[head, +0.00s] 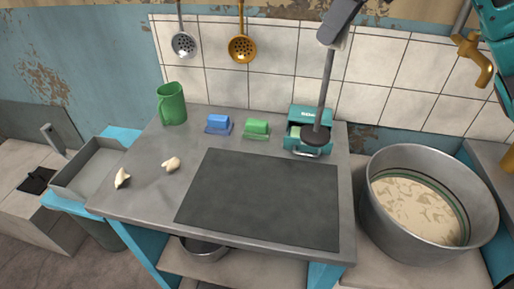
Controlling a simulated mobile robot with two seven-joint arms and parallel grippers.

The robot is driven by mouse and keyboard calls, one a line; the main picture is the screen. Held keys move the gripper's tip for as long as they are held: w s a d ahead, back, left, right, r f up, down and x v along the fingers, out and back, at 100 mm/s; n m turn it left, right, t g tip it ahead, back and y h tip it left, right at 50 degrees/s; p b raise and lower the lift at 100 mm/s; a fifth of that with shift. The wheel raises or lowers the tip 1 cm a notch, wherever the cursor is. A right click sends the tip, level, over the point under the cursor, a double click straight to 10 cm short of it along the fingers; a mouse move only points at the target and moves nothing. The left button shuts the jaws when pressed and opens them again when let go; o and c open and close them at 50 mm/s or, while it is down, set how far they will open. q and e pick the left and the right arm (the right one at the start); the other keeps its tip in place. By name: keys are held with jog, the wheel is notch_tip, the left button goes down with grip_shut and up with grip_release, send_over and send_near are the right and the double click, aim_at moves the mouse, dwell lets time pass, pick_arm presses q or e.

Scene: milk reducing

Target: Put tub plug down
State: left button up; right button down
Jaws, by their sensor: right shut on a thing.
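The tub plug (325,95) is a long grey rod with a dark round disc at its lower end. My right gripper (336,36), at the top of the head view, is shut on the upper end of the rod. The plug hangs nearly upright, with its disc in front of a teal box (310,114) at the back right of the metal table (150,192). I cannot tell whether the disc touches the box. My left gripper is not in view.
A dark mat (262,198) lies bare on the table. A green mug (172,103), a blue block (219,123), a green block (257,127) and two pale pieces (171,164) stand around it. A large metal tub (385,228) with creamy contents is at the right, below a brass tap (476,60).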

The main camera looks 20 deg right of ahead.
aim_at(317, 130)
notch_tip(317, 130, down, 15)
jog(key=shift+d+f+b, duration=0.1)
jog(key=shift+f+b, duration=0.05)
jog(key=shift+b, duration=1.05)
jog(key=shift+f, duration=2.2)
jog(key=shift+f+b, duration=0.1)
jog(key=shift+b, duration=0.25)
jog(key=c, duration=1.5)
grip_release()
jog(key=shift+f, duration=0.15)
jog(key=o, duration=0.5)
jog(key=shift+r, duration=0.3)
jog(key=p+v, duration=0.1)
jog(key=v, duration=1.1)
